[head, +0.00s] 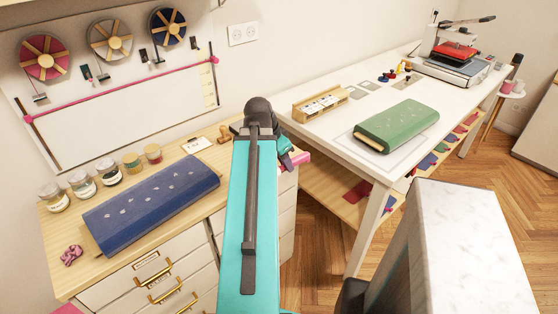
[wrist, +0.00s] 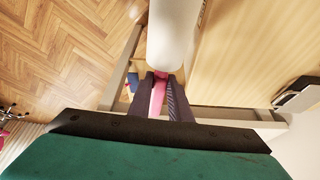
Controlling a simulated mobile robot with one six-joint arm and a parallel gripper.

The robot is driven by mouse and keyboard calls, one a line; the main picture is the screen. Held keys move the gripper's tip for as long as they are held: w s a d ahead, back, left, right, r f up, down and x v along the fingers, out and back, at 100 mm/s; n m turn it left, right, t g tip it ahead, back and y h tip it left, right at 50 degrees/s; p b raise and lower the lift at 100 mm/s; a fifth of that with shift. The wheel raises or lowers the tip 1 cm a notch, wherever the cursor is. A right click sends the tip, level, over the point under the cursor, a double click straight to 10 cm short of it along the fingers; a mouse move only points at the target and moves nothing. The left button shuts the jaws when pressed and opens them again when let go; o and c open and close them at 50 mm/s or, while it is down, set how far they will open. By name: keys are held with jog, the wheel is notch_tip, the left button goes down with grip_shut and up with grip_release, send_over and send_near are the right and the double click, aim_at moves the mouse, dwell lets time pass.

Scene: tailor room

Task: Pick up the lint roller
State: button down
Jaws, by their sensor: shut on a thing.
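The lint roller has a white roll (wrist: 175,35) and a pink handle (wrist: 158,97), both in the wrist view. My gripper (wrist: 161,88) is shut on the pink handle, with one dark finger on each side of it. The white roll points away from the fingers, over the edge of the wooden top. In the head view my gripper (head: 286,157) is mostly behind my arm. A piece of the pink handle (head: 299,158) shows beside it, and the white roll is hidden there.
The wooden drawer cabinet (head: 195,212) carries a blue fabric bolt (head: 150,212) and several jars. The white table (head: 338,135) to the right holds a green bolt (head: 397,126), a wooden box (head: 321,103) and a heat press (head: 455,55). The wood floor (head: 322,225) between them is open.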

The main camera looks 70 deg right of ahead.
jog(key=shift+s+a+r, duration=0.1)
jog(key=shift+s+a, duration=0.25)
jog(key=shift+s, duration=0.1)
jog(key=shift+w, duration=0.1)
dwell(0.4)
